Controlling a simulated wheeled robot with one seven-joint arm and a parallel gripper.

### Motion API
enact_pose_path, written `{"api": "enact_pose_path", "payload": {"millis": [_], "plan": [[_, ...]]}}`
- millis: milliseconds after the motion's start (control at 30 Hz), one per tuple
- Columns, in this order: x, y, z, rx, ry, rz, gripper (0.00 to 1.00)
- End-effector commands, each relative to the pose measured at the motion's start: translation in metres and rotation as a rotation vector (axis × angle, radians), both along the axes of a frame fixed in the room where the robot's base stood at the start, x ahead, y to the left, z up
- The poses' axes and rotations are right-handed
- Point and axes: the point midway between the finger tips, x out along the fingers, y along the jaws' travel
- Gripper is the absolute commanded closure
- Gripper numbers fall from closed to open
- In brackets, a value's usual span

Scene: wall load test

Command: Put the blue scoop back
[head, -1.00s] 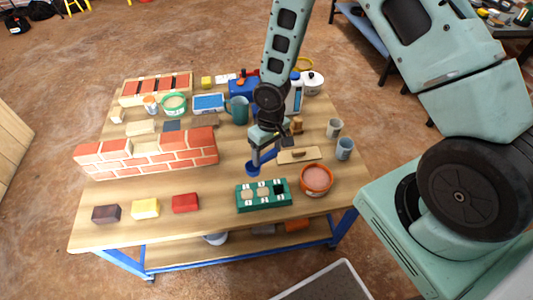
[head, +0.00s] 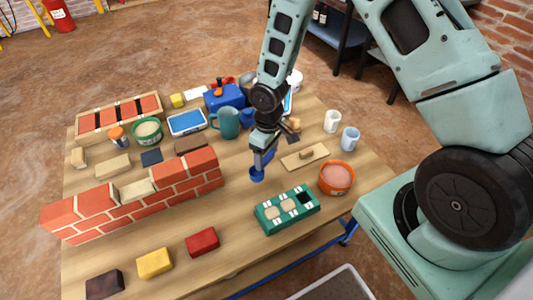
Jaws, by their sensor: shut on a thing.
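The blue scoop (head: 257,174) hangs from my gripper (head: 263,156), its round cup low and its handle rising into the jaws. My gripper points down and is shut on the handle. The cup appears over bare wood, left of the wooden float and behind the green block with compartments (head: 268,226). Whether the cup touches the table I cannot tell. The orange tub (head: 337,177) of pinkish material stands to the right, and a green tub (head: 147,132) of pale material stands at the back left.
A low brick wall (head: 190,180) stands left of my gripper. The wooden float (head: 304,158) lies to its right, with two cups (head: 350,138) beyond. A teal mug (head: 227,122) and blue box (head: 224,97) are behind. Coloured blocks (head: 155,263) line the front.

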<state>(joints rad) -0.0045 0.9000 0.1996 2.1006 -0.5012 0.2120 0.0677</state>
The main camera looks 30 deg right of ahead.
Motion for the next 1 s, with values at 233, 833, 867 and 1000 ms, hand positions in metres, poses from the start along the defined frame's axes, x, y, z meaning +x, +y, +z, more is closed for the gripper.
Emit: {"api": "enact_pose_path", "payload": {"millis": [233, 833, 867, 1000], "plan": [[0.000, 0.000, -0.023, 0.001, 0.001, 0.000, 0.73], [0.000, 0.000, -0.047, 0.000, 0.000, 0.000, 0.73], [0.000, 0.000, -0.047, 0.000, 0.000, -0.001, 0.73], [0.000, 0.000, -0.047, 0.000, 0.000, -0.001, 0.73]]}}
